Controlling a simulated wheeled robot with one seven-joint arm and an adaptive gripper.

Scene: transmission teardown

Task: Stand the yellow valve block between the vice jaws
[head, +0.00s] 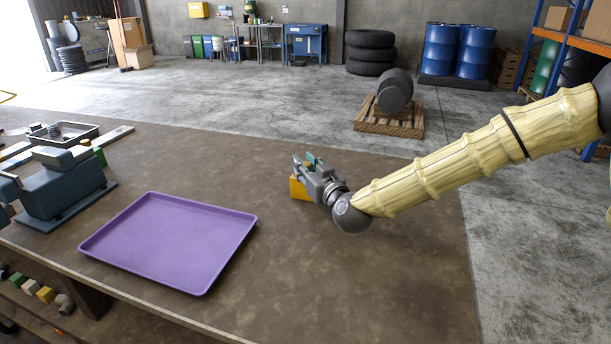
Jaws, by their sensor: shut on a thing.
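The yellow valve block (298,189) is at my gripper (303,172), near the middle of the bench top, right of the purple tray. My gripper is shut on the block and hides part of it. I cannot tell whether the block touches the bench or hangs just above it. The blue-grey vice (62,187) stands on a flat base at the left of the bench, well away from my gripper. The gap between its jaws is hard to make out from here.
The purple tray (120,247) lies empty between the vice and my gripper. A dark tray with metal parts (88,134) sits behind the vice. The bench top (375,270) is clear around my gripper. Small colored blocks (45,294) show below the bench edge.

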